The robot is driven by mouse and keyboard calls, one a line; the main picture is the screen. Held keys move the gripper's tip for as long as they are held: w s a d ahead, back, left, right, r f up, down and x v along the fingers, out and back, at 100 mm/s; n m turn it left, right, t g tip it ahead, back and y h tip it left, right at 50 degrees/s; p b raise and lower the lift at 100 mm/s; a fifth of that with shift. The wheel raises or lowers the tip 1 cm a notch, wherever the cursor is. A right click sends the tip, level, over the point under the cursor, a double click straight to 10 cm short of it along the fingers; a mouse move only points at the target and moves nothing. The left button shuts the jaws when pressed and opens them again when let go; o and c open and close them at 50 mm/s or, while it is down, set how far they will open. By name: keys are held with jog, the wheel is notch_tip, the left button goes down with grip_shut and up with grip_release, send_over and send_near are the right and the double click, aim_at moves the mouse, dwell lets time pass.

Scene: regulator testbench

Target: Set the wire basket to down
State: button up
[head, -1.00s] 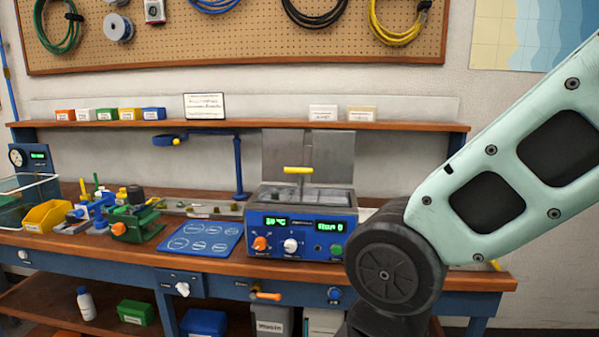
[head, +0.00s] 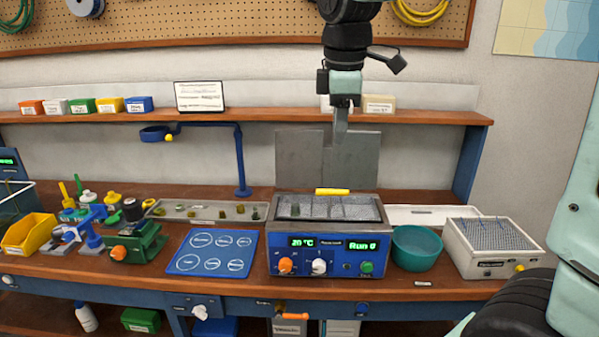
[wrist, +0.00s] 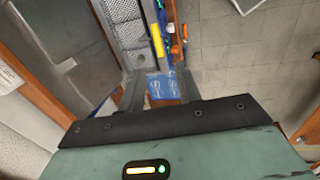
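The wire basket (head: 330,208) shows as grey mesh in the top opening of the blue bath unit (head: 378,265). Its yellow handle (head: 332,191) lies across at the bath's back rim in the head view; whether the basket sits fully low is hard to tell. The handle also shows in the wrist view (wrist: 157,42), beyond the fingers. My gripper (head: 340,138) points down above the handle, clear of it. In the wrist view my gripper (wrist: 160,88) has its fingers apart with nothing held between them.
A teal bowl (head: 417,248) and a white box with a wire-pinned top (head: 492,255) stand right of the bath. A blue mat (head: 213,252) lies left. A shelf (head: 270,117) runs behind, and grey panels (head: 352,160) stand behind the bath.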

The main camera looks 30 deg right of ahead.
aim_at(334, 190)
jog(key=w+f, duration=0.1)
jog(key=f, duration=0.4)
jog(key=w+d+f+p, duration=0.1)
jog(key=f, duration=0.5)
jog(key=w+d+f+p, duration=0.1)
jog(key=f, duration=0.4)
jog(key=shift+d+f, duration=0.1)
jog(key=shift+f, duration=0.25)
grip_shut()
